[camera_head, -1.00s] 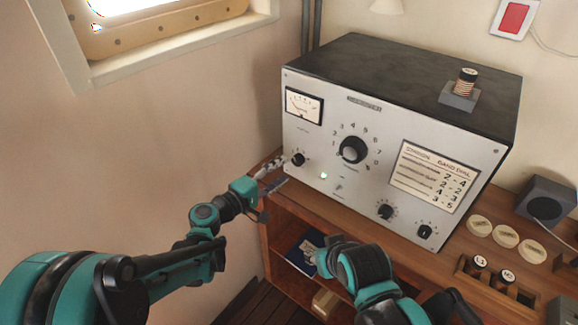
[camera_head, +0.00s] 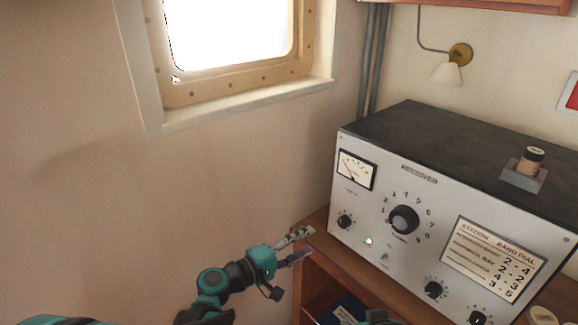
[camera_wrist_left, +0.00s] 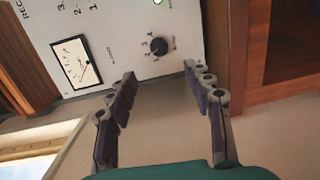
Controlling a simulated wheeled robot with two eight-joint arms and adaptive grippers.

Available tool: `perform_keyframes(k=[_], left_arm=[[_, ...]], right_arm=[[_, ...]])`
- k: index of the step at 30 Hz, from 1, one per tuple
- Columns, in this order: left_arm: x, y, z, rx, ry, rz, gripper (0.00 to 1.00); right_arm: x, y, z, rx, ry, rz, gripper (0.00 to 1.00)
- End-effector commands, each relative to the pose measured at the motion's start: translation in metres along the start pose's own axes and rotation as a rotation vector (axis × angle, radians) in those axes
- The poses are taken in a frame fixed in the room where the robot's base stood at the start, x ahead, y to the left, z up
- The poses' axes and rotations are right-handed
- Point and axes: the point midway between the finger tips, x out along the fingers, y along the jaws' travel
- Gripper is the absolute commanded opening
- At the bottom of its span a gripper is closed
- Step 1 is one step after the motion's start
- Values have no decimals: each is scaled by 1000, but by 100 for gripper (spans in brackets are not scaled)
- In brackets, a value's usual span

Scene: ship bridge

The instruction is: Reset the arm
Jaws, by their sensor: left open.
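My left gripper (camera_head: 303,246) is open and empty, just left of the grey receiver (camera_head: 395,250) and below its small left knob (camera_head: 345,221). In the left wrist view my left gripper (camera_wrist_left: 160,76) has its two fingers spread apart, with the small knob (camera_wrist_left: 158,46) beyond the gap between them. The fingers appear clear of the knob. Only a sliver of my right arm shows at the bottom edge of the head view; its gripper is not seen.
The receiver stands on a wooden desk (camera_head: 312,226) with open shelving below. A coil on a grey block (camera_head: 524,172) sits on top. A meter (camera_head: 356,170) and large dial (camera_head: 403,219) are on its front. The wall left of my gripper is bare below the window (camera_head: 230,35).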

Motion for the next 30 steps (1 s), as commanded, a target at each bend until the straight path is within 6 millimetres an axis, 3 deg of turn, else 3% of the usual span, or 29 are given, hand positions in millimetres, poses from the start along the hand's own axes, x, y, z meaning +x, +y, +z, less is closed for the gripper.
perform_keyframes(k=[5,8,14,21,25,30], left_arm=[[-18,-4,7,95,12,-110,51],[-45,-15,13,215,26,-254,51],[-127,-46,22,480,51,-602,51],[-240,-80,26,748,66,-999,51],[-282,-88,26,835,67,-1140,51],[-304,-91,25,881,67,-1216,51]], right_arm=[[0,0,0,0,0,0,40],[0,0,0,0,0,0,40],[0,0,0,0,0,0,40],[0,0,0,0,0,0,40],[0,0,0,0,0,0,40],[0,0,0,0,0,0,40]])
